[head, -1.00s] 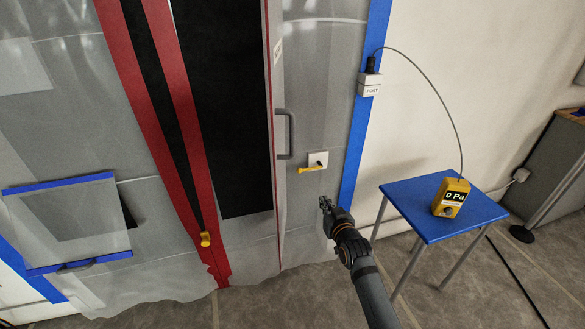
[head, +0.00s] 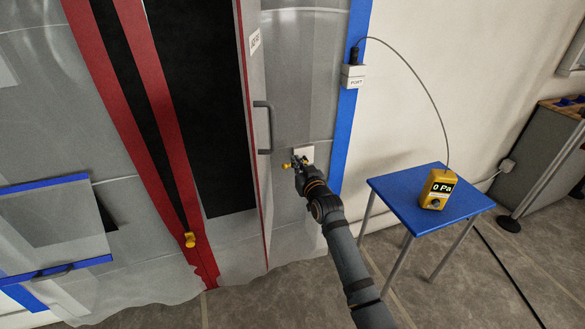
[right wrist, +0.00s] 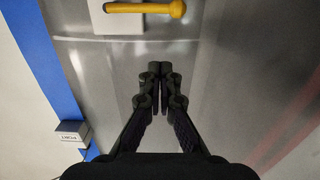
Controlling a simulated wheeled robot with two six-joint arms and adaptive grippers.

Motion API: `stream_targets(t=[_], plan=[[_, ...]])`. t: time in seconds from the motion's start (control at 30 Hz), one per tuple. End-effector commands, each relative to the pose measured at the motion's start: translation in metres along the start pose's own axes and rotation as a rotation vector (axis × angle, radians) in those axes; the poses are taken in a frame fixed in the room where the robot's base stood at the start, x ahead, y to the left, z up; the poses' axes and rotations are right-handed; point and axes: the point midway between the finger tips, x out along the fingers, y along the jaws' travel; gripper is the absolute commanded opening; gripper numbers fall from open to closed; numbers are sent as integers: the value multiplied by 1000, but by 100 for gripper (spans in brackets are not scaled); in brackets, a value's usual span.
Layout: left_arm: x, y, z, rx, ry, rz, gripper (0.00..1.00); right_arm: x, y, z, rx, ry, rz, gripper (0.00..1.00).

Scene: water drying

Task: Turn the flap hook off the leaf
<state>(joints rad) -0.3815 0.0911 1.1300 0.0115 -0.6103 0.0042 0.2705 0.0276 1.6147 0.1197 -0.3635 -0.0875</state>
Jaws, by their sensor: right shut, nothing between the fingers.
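The flap hook (head: 285,166) is a small yellow bar on a white plate (head: 306,150), fixed to a grey translucent panel (head: 300,90). In the right wrist view the hook (right wrist: 145,8) lies level at the top edge, across the white plate (right wrist: 118,24), its rounded end beyond the plate. My right gripper (head: 298,163) overlaps the plate and part of the hook in the head view. In the right wrist view the right gripper (right wrist: 159,72) is shut and empty, its tips apart from the hook in the picture. I cannot tell which panel is the leaf. My left gripper is out of view.
A dark handle (head: 264,128) stands left of the hook, beside a dark opening (head: 210,120) edged by a red strip (head: 150,90). A blue table (head: 400,195) with a yellow gauge (head: 438,189) stands at right. A cable runs up to a port box (head: 353,76).

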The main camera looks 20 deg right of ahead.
Motion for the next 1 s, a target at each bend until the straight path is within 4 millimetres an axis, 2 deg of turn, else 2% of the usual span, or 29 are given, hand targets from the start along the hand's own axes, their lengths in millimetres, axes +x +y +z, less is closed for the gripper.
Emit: stream_targets(t=[0.03,0.17,0.2,0.4,1.0], plan=[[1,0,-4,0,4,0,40,12,0,1,1,1,0,0],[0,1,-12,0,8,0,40,39,0,1,0,1,0,0],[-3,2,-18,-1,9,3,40,39,0,14,1,-5,-1,0],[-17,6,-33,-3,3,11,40,44,0,35,1,-2,-1,0],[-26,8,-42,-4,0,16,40,44,3,42,-16,-1,1,0]])
